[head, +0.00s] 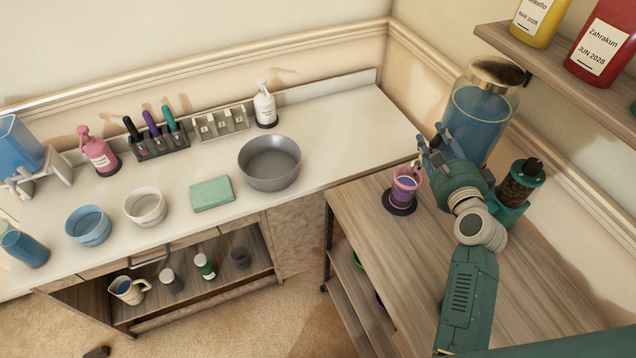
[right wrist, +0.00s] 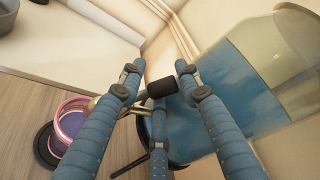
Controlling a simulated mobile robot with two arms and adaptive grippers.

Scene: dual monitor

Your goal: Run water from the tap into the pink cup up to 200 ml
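The pink cup (head: 405,182) stands upright on a black round base (head: 400,204) on the wooden table at the right. It also shows at the left of the right wrist view (right wrist: 68,122), partly hidden by a finger. Its inside looks bluish purple; I cannot read a water level. A large glass dispenser (head: 478,120) of blue water stands behind it. My right gripper (head: 427,149) is above and beside the cup, in front of the dispenser. Its fingers are spread around the tap's black handle (right wrist: 162,87), with no clear grip. The spout is mostly hidden. My left gripper is out of view.
A green grinder-like jar (head: 520,185) stands right of my right arm. A shelf with bottles (head: 600,45) overhangs at upper right. The white counter holds a grey bowl (head: 270,162), a green cloth (head: 211,193) and smaller bowls. The wooden table's front is clear.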

